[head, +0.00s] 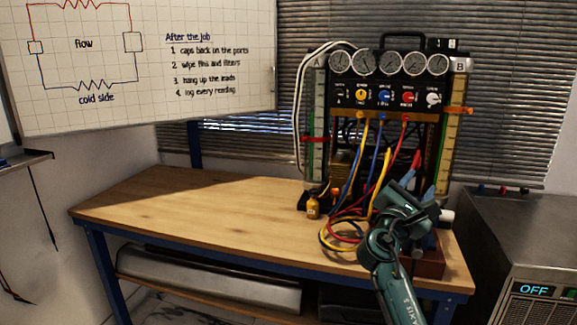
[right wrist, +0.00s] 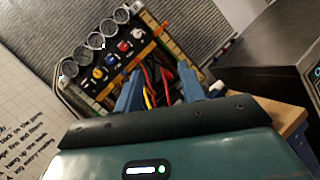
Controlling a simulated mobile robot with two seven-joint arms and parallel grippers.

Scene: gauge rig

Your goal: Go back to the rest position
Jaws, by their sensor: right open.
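My right gripper (head: 422,178) is over the right part of the wooden workbench (head: 190,205), in front of the gauge rig (head: 372,100). In the right wrist view its two blue fingers (right wrist: 160,88) are apart, with nothing seen held between them. Red and yellow hoses show beyond the fingers. The rig has a row of round gauges and coloured knobs, and blue, yellow and red hoses (head: 383,165) hang from its front. My right arm hides part of the bench and hoses. My left gripper is not in view.
A reddish-brown block (head: 431,264) sits beside my right arm. A grey machine (head: 520,225) showing OFF stands at the right. A whiteboard (head: 215,75) is at the upper left. The bench's left part is clear.

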